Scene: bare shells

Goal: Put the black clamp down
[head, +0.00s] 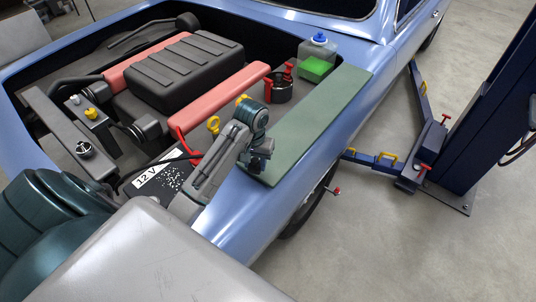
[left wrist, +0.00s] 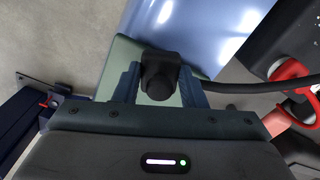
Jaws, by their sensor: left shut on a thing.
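My left gripper (head: 258,163) reaches over the near end of the grey-green mat (head: 325,115) on the car's blue fender. It is shut on the black clamp (left wrist: 160,76), which sits between the two fingers in the left wrist view. A black cable runs off to the right there. In the head view the clamp is mostly hidden by the gripper. The mat shows behind the fingers in the left wrist view (left wrist: 116,62). I cannot tell whether the clamp touches the mat. My right gripper is not in view.
The 12 V battery (head: 158,178) lies left of my forearm, with a red cable nearby. The mat's middle is clear.

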